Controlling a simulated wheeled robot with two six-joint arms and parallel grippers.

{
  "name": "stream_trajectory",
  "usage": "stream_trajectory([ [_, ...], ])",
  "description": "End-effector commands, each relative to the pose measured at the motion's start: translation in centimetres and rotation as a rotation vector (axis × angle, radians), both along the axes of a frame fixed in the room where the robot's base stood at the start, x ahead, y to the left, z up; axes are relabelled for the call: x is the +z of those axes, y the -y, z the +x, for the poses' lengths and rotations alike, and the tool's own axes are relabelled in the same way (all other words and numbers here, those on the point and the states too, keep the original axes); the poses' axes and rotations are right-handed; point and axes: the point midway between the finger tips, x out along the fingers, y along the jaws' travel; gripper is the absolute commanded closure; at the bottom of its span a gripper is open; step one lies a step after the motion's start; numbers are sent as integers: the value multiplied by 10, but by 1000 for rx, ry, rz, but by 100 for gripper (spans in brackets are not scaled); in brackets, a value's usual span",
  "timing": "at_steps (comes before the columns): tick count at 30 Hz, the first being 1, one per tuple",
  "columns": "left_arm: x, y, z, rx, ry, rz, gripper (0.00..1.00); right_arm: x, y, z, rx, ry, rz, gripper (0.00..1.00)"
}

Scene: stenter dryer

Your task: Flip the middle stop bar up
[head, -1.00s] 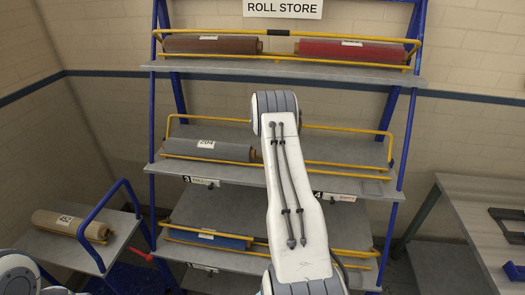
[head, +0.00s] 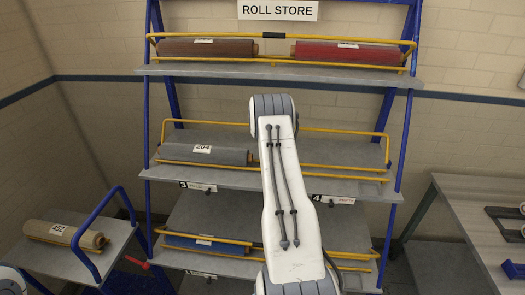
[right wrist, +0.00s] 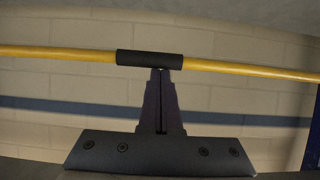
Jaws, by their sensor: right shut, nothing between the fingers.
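The middle stop bar (head: 345,132) is a yellow rail frame on the middle shelf (head: 345,188). Its upper rail stands well above the lower front rail, much like the top shelf's bar (head: 340,38). My right arm hides its middle in the head view. In the right wrist view, a yellow bar (right wrist: 235,68) with a black grip sleeve (right wrist: 149,58) crosses in front of the wall. My right gripper (right wrist: 160,74) is shut and empty, its tips at the sleeve's lower edge; I cannot tell whether they touch. My left gripper is out of view.
A grey roll labelled 204 (head: 205,154) lies on the middle shelf. Brown (head: 208,48) and red (head: 345,54) rolls lie above, a blue roll (head: 205,244) below. A stand with a tan roll (head: 65,234) is at left, a grey table (head: 465,215) at right.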

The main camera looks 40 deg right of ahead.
Motion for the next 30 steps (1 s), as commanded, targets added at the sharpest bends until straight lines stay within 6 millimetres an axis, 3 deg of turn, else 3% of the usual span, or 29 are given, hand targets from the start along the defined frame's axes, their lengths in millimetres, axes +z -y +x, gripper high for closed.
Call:
stream_trajectory([
  [4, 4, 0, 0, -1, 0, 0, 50, 10, -11, -4, 3, -6, 7, 100],
  [8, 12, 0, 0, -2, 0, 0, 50, 36, -24, -11, 2, -1, 2, 100],
  [9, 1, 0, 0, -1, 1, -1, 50, 35, -28, -14, 2, 0, 1, 100],
  [12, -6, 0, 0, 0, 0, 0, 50, 51, -39, -23, 3, 2, -1, 100],
  [21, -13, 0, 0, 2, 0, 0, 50, 93, -67, -44, 3, 1, 0, 100],
  [30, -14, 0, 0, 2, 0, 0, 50, 104, -75, -50, 2, 0, 0, 100],
])
